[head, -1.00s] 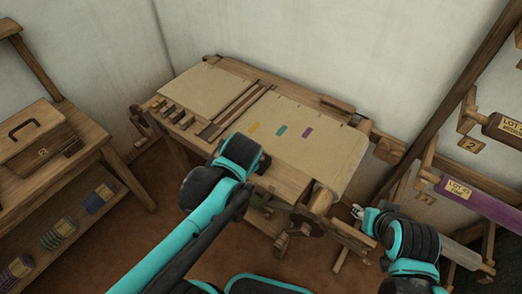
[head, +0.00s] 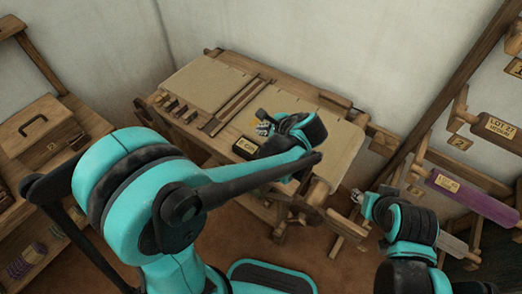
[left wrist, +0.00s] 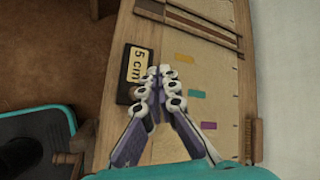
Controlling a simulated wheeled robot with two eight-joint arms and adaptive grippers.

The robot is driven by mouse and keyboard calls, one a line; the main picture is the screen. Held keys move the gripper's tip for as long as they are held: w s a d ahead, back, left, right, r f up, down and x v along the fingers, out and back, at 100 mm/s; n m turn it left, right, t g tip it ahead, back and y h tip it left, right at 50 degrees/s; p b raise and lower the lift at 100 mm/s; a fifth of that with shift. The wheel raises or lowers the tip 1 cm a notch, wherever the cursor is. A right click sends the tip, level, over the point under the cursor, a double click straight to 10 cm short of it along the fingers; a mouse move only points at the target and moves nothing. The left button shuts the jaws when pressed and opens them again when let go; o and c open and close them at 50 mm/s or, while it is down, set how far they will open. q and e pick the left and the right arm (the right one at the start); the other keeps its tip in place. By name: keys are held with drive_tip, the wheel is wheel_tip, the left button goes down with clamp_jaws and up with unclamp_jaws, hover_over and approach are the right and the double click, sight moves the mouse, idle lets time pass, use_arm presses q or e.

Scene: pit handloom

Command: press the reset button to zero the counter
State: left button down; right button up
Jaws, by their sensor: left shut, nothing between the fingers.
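My left gripper (head: 263,128) is shut and empty over the loom. In the left wrist view its fingertips (left wrist: 162,74) are together just right of the block; I cannot tell their height or whether they touch anything. My right gripper (head: 357,196) is small at the loom's right, its jaws unclear.
The loom's cloth (left wrist: 215,85) carries orange, green and purple marks. Wooden bars (head: 237,106) cross the loom beside it. A rack with lot-labelled rolls (head: 472,198) stands at right. A bench with a wooden box (head: 42,130) stands at left.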

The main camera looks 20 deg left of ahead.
use_arm(q)
drive_tip(key=shift+f+b, duration=3.45)
drive_tip(key=shift+f, duration=0.95)
use_arm(e)
wheel_tip(320, 180, down, 7)
drive_tip(key=shift+f, duration=0.1)
use_arm(q)
drive_tip(key=shift+f+b, duration=0.35)
use_arm(e)
drive_tip(key=shift+f, duration=0.3)
use_arm(q)
drive_tip(key=shift+f+b, duration=0.5)
drive_tip(key=shift+f, duration=0.1)
use_arm(e)
drive_tip(key=shift+f, duration=0.45)
use_arm(q)
drive_tip(key=shift+r, duration=0.1)
use_arm(e)
drive_tip(key=shift+r, duration=0.1)
use_arm(q)
drive_tip(key=shift+r+p, duration=0.85)
drive_tip(key=shift+r, duration=0.1)
use_arm(e)
drive_tip(key=shift+r, duration=0.7)
use_arm(q)
wheel_tip(320, 180, up, 5)
drive_tip(key=p, duration=0.4)
use_arm(e)
wheel_tip(320, 180, up, 4)
